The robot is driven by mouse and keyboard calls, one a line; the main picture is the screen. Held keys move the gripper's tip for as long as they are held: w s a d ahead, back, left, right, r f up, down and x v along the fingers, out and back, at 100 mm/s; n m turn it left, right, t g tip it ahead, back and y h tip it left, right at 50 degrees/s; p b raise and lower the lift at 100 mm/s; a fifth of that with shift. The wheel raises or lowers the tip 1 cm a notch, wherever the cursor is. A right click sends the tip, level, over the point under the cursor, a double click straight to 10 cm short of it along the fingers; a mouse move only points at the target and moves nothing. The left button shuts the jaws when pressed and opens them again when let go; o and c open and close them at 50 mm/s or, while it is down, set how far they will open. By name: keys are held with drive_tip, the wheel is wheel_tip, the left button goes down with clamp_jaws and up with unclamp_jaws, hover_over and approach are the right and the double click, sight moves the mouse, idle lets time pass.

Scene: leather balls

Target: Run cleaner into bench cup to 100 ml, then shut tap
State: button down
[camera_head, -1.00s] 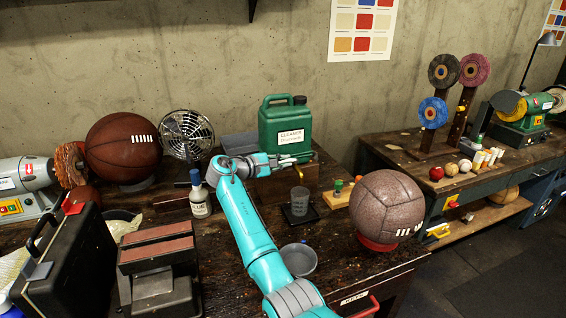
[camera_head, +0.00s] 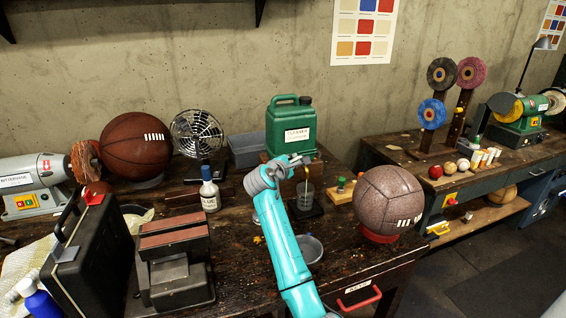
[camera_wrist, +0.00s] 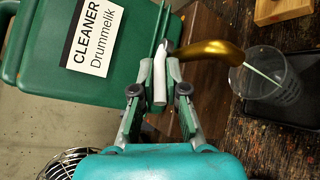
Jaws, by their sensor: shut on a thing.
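The green cleaner can (camera_head: 290,128), labelled CLEANER, stands at the back of the bench; it also fills the upper left of the wrist view (camera_wrist: 50,72). Its brass spout (camera_wrist: 212,50) curves over the clear bench cup (camera_wrist: 275,85). A thin pale green stream runs from the spout into the cup. The cup (camera_head: 306,196) stands on a black base; its liquid level cannot be read. My gripper (camera_wrist: 158,92) is shut on the pale grey tap lever (camera_wrist: 160,78), beside the spout. In the head view my gripper (camera_head: 303,161) partly hides the tap.
A brown ball (camera_head: 389,200) on a red ring stands right of the cup. A wooden block with small bottles (camera_head: 341,189) lies between them. A grey bowl (camera_head: 308,248) is in front, beside my arm. A glue bottle (camera_head: 209,190) and fan (camera_head: 197,135) stand left.

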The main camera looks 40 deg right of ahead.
drive_tip(key=shift+s+n+t+y, duration=0.35)
drive_tip(key=shift+n+t+y, duration=0.15)
drive_tip(key=shift+n+t, duration=0.5)
drive_tip(key=c, duration=1.2)
unclamp_jaws()
